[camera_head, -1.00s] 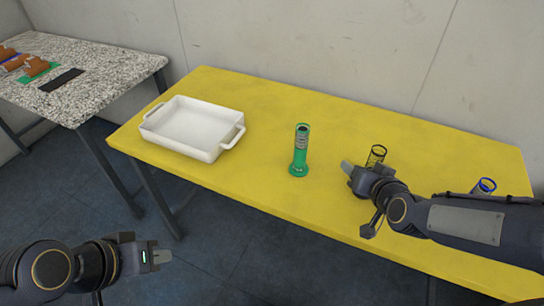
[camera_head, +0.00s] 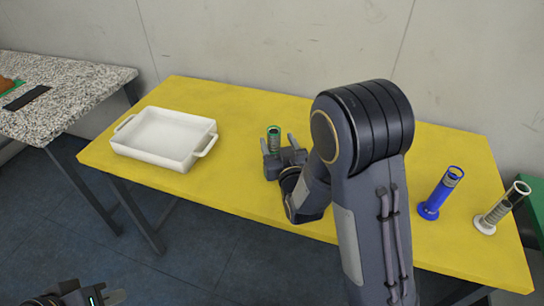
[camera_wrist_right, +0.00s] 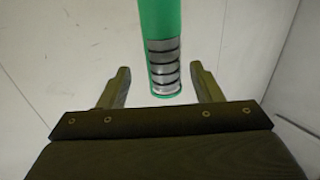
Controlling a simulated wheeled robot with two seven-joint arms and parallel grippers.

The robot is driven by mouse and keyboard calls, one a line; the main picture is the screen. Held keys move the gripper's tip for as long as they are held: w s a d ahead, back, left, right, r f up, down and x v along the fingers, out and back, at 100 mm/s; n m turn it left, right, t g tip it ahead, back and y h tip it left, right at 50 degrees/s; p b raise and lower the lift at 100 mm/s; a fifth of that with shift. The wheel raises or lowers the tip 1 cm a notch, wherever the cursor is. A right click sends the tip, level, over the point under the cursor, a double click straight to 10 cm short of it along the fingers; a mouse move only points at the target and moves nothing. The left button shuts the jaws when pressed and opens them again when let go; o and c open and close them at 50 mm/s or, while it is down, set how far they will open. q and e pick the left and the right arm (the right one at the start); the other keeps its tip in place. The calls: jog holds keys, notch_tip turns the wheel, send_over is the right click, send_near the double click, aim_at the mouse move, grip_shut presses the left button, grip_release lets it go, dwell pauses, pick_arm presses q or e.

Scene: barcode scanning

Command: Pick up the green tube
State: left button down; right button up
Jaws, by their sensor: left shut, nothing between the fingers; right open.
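The green tube (camera_head: 274,139) stands on the yellow table, with only its upper part showing in the head view. My right gripper (camera_head: 278,143) is open around it, one finger on each side, and hides its base. In the right wrist view the tube (camera_wrist_right: 164,45) lies between the two open fingers (camera_wrist_right: 163,85), with gaps visible on both sides. My left gripper (camera_head: 115,297) is shut and empty at the bottom left, low in front of the table and partly cut off.
A white tray (camera_head: 152,158) with handles sits on the left of the yellow table (camera_head: 225,115). A blue tube (camera_head: 440,192) and a clear tube with a white base (camera_head: 502,207) stand at the right. A speckled grey table (camera_head: 70,95) is at the far left.

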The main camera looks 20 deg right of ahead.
jog(key=w, duration=0.3)
jog(key=w+p, duration=0.1)
jog(key=shift+w+a+f, duration=0.1)
jog(key=shift+w+a, duration=0.05)
jog(key=shift+a, duration=0.1)
jog(key=shift+c, duration=0.2)
grip_shut()
